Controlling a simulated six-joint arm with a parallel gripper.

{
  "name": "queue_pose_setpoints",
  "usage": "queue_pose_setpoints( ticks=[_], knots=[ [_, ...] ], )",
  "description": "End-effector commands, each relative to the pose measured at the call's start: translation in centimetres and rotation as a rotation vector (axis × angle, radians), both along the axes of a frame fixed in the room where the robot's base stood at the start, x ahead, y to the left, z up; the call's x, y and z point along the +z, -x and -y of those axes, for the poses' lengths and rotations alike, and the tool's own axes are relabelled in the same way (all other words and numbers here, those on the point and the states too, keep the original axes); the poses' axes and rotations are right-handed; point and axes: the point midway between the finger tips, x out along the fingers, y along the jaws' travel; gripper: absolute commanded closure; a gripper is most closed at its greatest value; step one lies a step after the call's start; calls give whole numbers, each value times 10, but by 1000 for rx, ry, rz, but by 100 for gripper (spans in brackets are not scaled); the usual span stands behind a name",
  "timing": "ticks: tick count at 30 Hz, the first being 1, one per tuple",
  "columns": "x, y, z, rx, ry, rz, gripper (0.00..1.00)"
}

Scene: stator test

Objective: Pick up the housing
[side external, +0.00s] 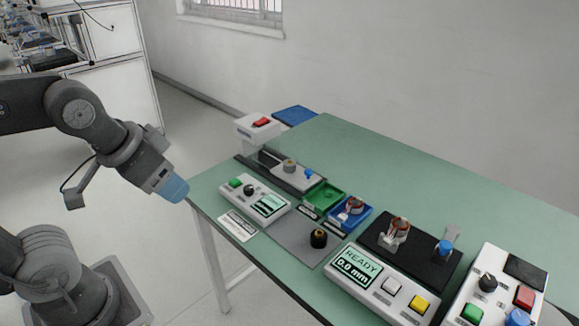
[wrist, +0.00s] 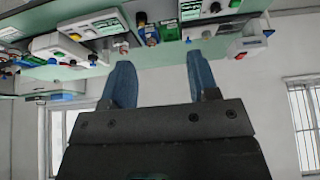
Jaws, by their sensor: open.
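No part is labelled as the housing, so I cannot tell for certain which one it is. A short black cylinder with a brass-coloured top (side external: 318,238) stands upright on a grey mat (side external: 290,237). A grey cylinder (side external: 289,165) sits on a light block in the fixture at the back. One copper-wound part (side external: 355,205) lies in the blue tray (side external: 338,222), and another (side external: 400,228) stands on the black plate. My gripper (side external: 176,190) is left of the table, clear of everything. In the wrist view its blue fingers (wrist: 160,65) are apart with nothing between them.
A green tray (side external: 322,196) sits beside the blue one. A control box with a screen (side external: 255,198), a READY display box (side external: 380,285) and a button box (side external: 495,290) line the table. The green tabletop (side external: 400,165) is clear towards the wall.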

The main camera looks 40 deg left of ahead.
Motion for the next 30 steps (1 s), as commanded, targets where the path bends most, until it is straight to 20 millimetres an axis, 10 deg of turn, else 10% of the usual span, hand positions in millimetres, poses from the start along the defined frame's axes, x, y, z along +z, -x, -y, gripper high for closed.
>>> queue_pose_setpoints(
  ticks=[9, 19, 30],
  knots=[
    [0, 0, 0, 0, 0, 0, 25],
    [5, -10, -2, 11, 0, -4, 25],
    [29, -143, -30, 138, 3, -31, 25]
  ],
)
